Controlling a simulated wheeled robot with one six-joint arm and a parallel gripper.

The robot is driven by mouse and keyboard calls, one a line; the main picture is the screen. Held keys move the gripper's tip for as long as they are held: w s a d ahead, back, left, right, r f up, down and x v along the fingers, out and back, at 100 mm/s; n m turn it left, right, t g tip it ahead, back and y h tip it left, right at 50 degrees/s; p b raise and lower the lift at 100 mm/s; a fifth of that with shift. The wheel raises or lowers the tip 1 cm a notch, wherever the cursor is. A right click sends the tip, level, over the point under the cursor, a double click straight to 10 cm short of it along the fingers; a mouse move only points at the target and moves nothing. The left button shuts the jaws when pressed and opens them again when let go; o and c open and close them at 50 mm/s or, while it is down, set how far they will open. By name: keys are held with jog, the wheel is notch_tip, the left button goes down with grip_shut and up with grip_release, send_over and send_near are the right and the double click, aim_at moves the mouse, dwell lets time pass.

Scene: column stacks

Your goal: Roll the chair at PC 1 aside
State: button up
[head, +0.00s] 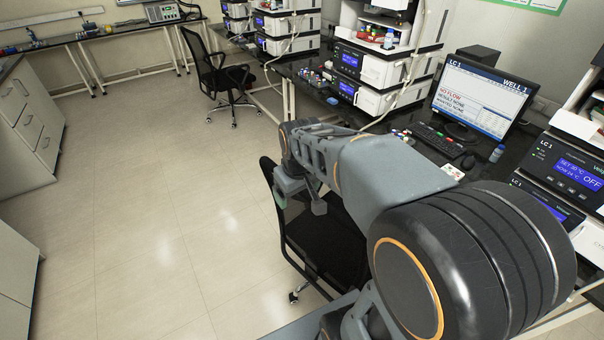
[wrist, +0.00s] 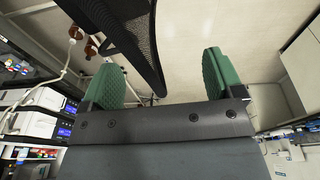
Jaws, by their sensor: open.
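The near black mesh chair (head: 318,240) stands at the bench by the monitor (head: 480,97) that reads LC 1. My arm hides much of its back. My gripper (head: 280,194) is at the left upper part of this chair's back, mostly hidden by my own wrist. In the wrist view my gripper (wrist: 160,62) shows two green fingers spread wide apart. The dark chair back (wrist: 132,38) runs from the top edge down to the space between them, nearer the left finger. I cannot tell whether it touches a finger.
A second black chair (head: 222,78) stands farther back by the bench. Grey drawer cabinets (head: 35,115) line the left side. The tiled floor (head: 150,215) between them and the near chair is clear. Instrument stacks (head: 375,70) stand on the dark bench at right.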

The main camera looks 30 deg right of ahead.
aim_at(305, 200)
jog(key=shift+o, duration=1)
jog(key=w+d+r+n+g+p, duration=0.1)
jog(key=w+d+g+p, duration=0.1)
jog(key=w+d+p, duration=0.3)
jog(key=shift+w+d+r+n, duration=0.25)
jog(key=shift+w+r+n, duration=0.15)
jog(key=shift+w, duration=0.75)
jog(key=f+b, duration=0.4)
jog(key=f, duration=0.2)
jog(key=f+b, duration=0.5)
jog(key=f, duration=0.2)
jog(key=shift+w+d+f, duration=0.1)
jog(key=shift+d+f, duration=0.1)
jog(key=shift+f, duration=0.1)
